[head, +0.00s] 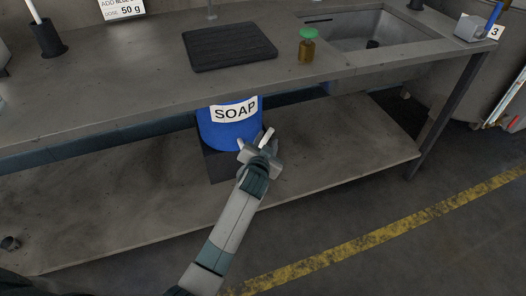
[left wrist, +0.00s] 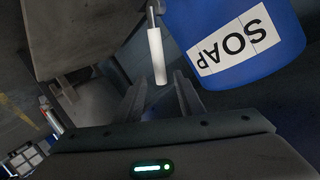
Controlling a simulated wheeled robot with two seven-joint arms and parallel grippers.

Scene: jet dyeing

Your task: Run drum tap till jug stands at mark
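The blue soap drum (head: 228,131) stands on a dark block (head: 217,165) on the lower shelf, partly under the bench top. It also shows upside down in the left wrist view (left wrist: 270,62). A white tap lever (head: 267,136) is at the drum's front right; in the left wrist view the lever (left wrist: 156,52) hangs from a dark stem. My left gripper (head: 257,146) is at the tap. In the left wrist view its fingers (left wrist: 159,88) are apart, with the lever's end in line with the gap. I cannot tell whether they touch. I see no jug. My right gripper is out of view.
The bench top (head: 130,80) overhangs the lower shelf (head: 330,155). On it are a black mat (head: 229,46), a brown bottle with a green cap (head: 307,48) and a sink (head: 365,30). A bench leg (head: 445,115) stands at right.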

